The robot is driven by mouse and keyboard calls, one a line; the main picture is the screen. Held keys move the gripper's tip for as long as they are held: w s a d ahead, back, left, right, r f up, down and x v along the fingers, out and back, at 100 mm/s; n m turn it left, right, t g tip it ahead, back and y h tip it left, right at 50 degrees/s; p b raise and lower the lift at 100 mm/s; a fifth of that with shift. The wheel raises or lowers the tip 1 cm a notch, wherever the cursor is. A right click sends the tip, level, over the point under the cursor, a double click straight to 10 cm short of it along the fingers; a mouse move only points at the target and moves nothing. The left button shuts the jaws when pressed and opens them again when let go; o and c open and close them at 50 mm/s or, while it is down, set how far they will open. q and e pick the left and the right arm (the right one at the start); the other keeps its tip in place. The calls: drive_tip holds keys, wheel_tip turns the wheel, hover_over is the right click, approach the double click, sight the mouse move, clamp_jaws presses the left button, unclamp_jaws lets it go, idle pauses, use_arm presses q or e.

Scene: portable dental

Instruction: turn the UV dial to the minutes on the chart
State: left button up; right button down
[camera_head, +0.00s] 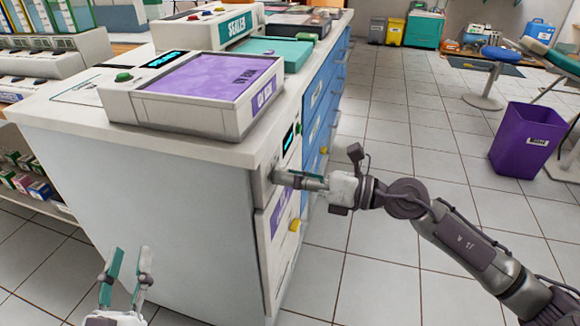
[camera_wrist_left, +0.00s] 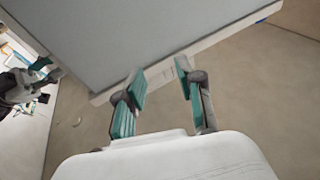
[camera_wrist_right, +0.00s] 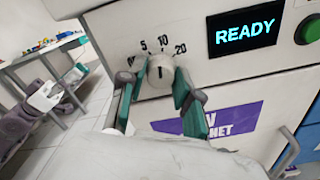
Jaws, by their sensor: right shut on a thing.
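The UV dial (camera_wrist_right: 160,72) is a pale round knob on the white cabinet front, under printed numbers 5, 10 and 20 and a partly hidden mark at the left. Its dark pointer line looks near upright, between 5 and 10, but the exact setting is hard to read. My right gripper (camera_wrist_right: 158,92) is shut on the dial, one teal finger on each side; in the head view (camera_head: 278,177) it reaches the cabinet front from the right. My left gripper (camera_head: 128,262) is open and empty, low beside the cabinet's left side. I cannot make out a minutes chart.
A lit READY display (camera_wrist_right: 245,32) and a green button (camera_wrist_right: 309,30) sit right of the dial. A purple UV label (camera_wrist_right: 208,122) lies below. A purple-lidded box (camera_head: 210,85) stands on the cabinet top.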

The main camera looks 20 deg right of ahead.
use_arm(q)
wheel_tip(320, 180, down, 10)
drive_tip(key=a+g+y+p, duration=0.1)
drive_tip(key=g+y, duration=0.1)
drive_tip(key=g, duration=0.4)
drive_tip(key=shift+s+a+r+p, duration=0.25)
drive_tip(key=shift+s+a+p, duration=0.1)
drive_tip(key=shift+s+p, duration=0.05)
use_arm(e)
drive_tip(key=shift+m, duration=0.8)
drive_tip(key=c, duration=0.8)
unclamp_jaws()
drive_tip(key=v, duration=1.2)
